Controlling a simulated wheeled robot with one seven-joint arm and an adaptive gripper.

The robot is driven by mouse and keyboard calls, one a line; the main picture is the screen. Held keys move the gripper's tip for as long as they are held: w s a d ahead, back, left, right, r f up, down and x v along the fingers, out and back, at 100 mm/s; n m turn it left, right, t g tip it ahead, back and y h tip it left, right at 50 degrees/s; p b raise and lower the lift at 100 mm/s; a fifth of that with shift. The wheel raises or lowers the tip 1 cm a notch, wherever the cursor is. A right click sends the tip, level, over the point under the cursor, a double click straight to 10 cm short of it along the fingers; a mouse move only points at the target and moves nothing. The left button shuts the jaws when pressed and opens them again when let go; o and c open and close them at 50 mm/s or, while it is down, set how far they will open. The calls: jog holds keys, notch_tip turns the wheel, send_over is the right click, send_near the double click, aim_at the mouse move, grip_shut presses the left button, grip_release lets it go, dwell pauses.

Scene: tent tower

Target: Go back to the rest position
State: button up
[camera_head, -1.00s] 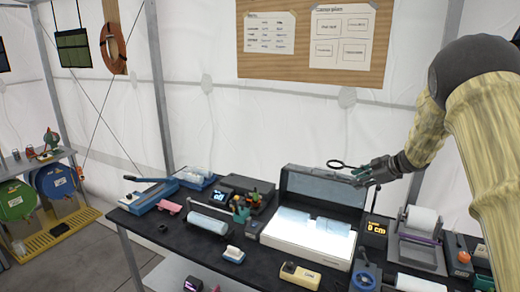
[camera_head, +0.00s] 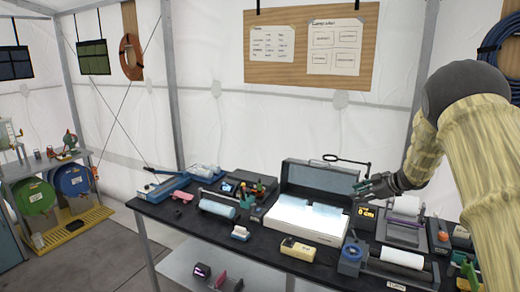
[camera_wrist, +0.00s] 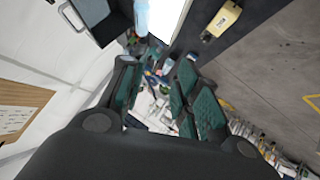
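My gripper (camera_head: 374,184) is in the air above the right part of the black table (camera_head: 190,222), beside the raised lid of a grey case. In the wrist view, the two green-padded fingers of my gripper (camera_wrist: 155,92) stand apart, with nothing seen held between them. My arm comes in from the right edge in the head view.
The open case (camera_head: 283,234) has a lit white surface with bluish pieces on it. A ring on a thin stand (camera_head: 345,160) rises close to my gripper. A yellow block (camera_head: 299,249) lies in front.

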jog(key=s+a+f+m+b, duration=0.1)
jog(key=s+a+f, duration=0.1)
jog(key=f, duration=0.6)
jog(key=s+a+f+m+b, duration=0.1)
jog(key=a+f+m+b, duration=0.15)
jog(key=f, duration=0.55)
jog(key=s+a+f+m+h+b, duration=0.1)
jog(key=s+a+f+m+b, duration=0.15)
jog(key=s+f, duration=0.75)
jog(key=s+a+f+m+h+b, duration=0.1)
jog(key=s+a+f+m, duration=0.2)
jog(key=s+f, duration=0.75)
jog(key=s+a+f+m+g+h+b, duration=0.2)
jog(key=s+f, duration=0.6)
jog(key=s, duration=0.3)
jog(key=s+a+f+m+g+h+b, duration=0.1)
jog(key=s+f+m+g+b, duration=0.1)
jog(key=s+f, duration=0.75)
jog(key=s+a+m+g+h+b, duration=0.1)
jog(key=s+g, duration=0.3)
jog(key=s, duration=1.7)
jog(key=shift+s+a+f+h+b, duration=0.3)
jog(key=shift+a+f+h+b, duration=0.1)
jog(key=shift+b, duration=0.2)
jog(key=shift+d, duration=0.15)
